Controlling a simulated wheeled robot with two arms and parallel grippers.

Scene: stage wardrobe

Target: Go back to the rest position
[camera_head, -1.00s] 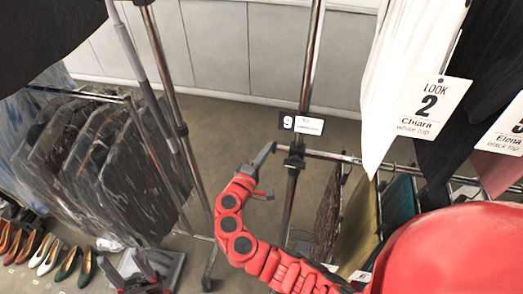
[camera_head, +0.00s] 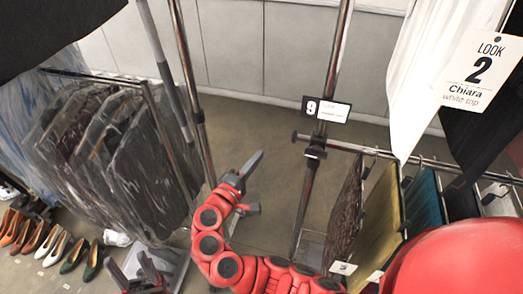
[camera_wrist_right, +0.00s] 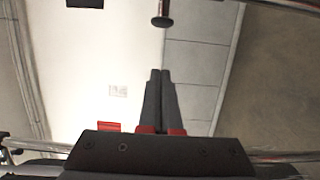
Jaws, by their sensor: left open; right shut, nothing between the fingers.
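My right gripper (camera_head: 252,165) ends the red arm in the middle of the head view. Its dark fingers are together and empty, pointing up and to the right. It is apart from the rack post on its right. The right wrist view also shows its closed fingertips (camera_wrist_right: 160,74), with nothing between them. My left gripper (camera_head: 148,272) is low at the left of the head view. Its dark fingers are spread and empty, over the floor near the shoes.
A rail post carries a "9" sign (camera_head: 326,109), with hanging garments (camera_head: 378,215) to its right. A white top (camera_head: 430,75) hangs beside a "LOOK 2" tag (camera_head: 482,70). Covered garments (camera_head: 110,150) hang at the left above shoes (camera_head: 53,248). Floor (camera_head: 262,125) shows behind my right gripper.

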